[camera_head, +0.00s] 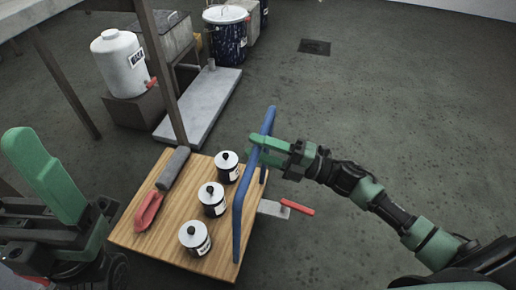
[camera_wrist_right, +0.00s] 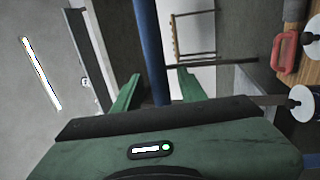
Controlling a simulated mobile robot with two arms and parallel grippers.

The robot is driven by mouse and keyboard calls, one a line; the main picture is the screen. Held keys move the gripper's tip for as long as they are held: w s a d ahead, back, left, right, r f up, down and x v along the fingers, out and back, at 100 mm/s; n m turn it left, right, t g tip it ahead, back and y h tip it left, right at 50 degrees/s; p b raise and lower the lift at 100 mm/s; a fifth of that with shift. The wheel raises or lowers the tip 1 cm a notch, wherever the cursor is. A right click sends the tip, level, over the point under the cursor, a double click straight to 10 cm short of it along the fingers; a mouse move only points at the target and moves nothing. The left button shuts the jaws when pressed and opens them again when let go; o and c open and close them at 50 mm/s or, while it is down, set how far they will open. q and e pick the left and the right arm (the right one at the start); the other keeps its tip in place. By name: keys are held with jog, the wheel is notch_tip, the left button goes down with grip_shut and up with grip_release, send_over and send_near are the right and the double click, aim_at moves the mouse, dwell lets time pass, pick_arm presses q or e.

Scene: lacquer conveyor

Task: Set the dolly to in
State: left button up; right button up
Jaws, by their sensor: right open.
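The dolly is a cart with a wooden top (camera_head: 160,236) and a blue bar handle (camera_head: 239,205) along its right side. My right gripper (camera_head: 254,150) is at the far part of the handle with its jaws open. In the right wrist view the blue handle (camera_wrist_right: 150,50) passes between the two open green fingers (camera_wrist_right: 157,90); I cannot tell whether either touches it. Green and black parts of my left arm show at the left edge; I cannot tell how its jaws stand.
On the dolly are several items: three lidded cans (camera_head: 213,200), a red-handled tool (camera_head: 148,211) and a grey roller (camera_head: 173,168). A red lever (camera_head: 297,207) sticks out at its right. Behind are a grey platform (camera_head: 203,108) and a white tank (camera_head: 121,62).

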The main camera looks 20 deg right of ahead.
grip_shut()
dwell(1.5)
